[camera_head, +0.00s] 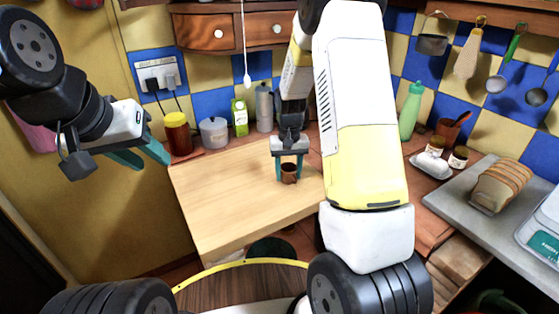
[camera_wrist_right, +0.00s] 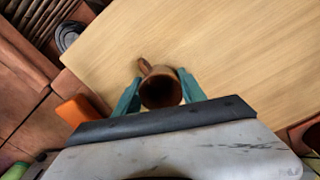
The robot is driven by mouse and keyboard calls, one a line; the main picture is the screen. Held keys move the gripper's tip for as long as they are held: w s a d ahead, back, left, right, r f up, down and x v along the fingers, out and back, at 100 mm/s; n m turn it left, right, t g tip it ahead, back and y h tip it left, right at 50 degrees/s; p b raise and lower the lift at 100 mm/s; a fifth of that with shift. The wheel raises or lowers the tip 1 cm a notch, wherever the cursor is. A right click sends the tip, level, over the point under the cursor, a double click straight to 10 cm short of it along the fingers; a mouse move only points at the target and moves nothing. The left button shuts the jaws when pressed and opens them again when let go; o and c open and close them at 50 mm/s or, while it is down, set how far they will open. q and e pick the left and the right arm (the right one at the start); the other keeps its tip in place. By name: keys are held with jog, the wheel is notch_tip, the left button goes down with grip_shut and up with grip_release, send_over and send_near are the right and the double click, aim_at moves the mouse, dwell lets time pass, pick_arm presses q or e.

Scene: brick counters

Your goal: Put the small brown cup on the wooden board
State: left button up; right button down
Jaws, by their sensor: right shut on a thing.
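The small brown cup (camera_head: 289,173) is between the fingers of my right gripper (camera_head: 288,170), over the right part of the wooden board (camera_head: 225,200). In the right wrist view the cup (camera_wrist_right: 160,88) shows its dark open mouth, with its handle toward the upper left. The teal fingers of my right gripper (camera_wrist_right: 160,95) are shut on its two sides. The pale board (camera_wrist_right: 220,40) is below it; I cannot tell whether the cup touches it. My left gripper (camera_head: 143,158) is open and empty, in the air left of the board.
Behind the board stand a brown jar (camera_head: 178,135), a grey lidded pot (camera_head: 214,134), a green carton (camera_head: 239,118) and a metal canister (camera_head: 264,108). A green bottle (camera_head: 410,110) and a loaf-like item (camera_head: 500,186) are at right. The board's left part is clear.

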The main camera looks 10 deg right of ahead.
jog(key=c, duration=0.7)
grip_release()
jog(key=shift+f, duration=0.15)
jog(key=shift+o, duration=0.2)
notch_tip(320, 180, up, 12)
jog(key=s+r+t+y, duration=0.2)
jog(key=s+r+t, duration=0.1)
jog(key=s+r, duration=0.9)
jog(key=s+a+r+n+t, duration=0.1)
jog(key=s+a+r+t, duration=0.1)
jog(key=s, duration=1)
jog(key=shift+r+t, duration=0.3)
jog(key=shift+t, duration=0.3)
jog(key=shift+a, duration=0.1)
